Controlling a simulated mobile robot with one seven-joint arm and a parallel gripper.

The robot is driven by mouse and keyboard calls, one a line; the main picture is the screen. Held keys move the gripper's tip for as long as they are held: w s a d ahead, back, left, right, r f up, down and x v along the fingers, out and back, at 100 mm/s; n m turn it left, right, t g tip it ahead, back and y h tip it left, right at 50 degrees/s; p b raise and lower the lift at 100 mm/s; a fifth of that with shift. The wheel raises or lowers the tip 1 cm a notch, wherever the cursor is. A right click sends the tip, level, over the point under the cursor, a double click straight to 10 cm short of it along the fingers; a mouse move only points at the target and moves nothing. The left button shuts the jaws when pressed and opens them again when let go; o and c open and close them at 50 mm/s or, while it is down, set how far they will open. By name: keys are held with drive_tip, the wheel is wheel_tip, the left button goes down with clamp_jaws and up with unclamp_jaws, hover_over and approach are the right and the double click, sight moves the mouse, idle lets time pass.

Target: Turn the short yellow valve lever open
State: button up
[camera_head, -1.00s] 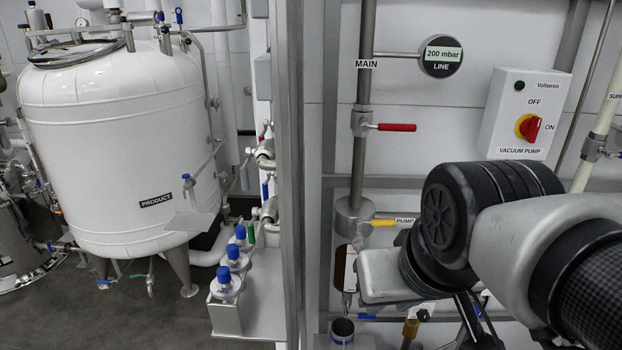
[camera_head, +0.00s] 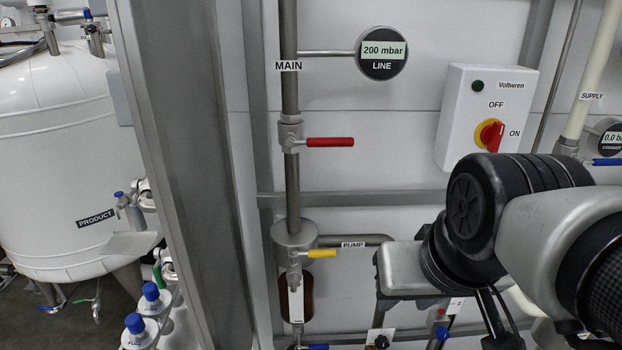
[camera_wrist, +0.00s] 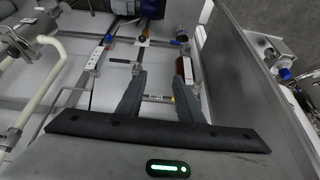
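The short yellow valve lever (camera_head: 320,253) points right, roughly level, from the fitting at the bottom of the upright MAIN pipe in the head view.
A red lever (camera_head: 330,142) sits higher on the MAIN pipe (camera_head: 292,187), and a blue lever (camera_head: 314,347) lies below. The vacuum pump switch box (camera_head: 487,120) is on the wall at right. A grey metal post (camera_head: 180,150) stands left of the pipe.

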drive_tip(key=m+g+y+b, duration=0.5)
drive_tip(key=m+y+b, duration=0.2)
drive_tip(key=m+y, duration=0.95)
approach(311, 254)
drive_tip(key=shift+n+y, duration=0.55)
drive_tip(key=shift+y, duration=0.2)
drive_tip(key=a, duration=0.3)
drive_tip(key=a+f, duration=0.1)
drive_tip(key=a, duration=0.2)
drive_tip(key=w+a+f, duration=0.1)
drive_tip(key=a, duration=0.3)
drive_tip(key=shift+p, duration=0.3)
clamp_jaws()
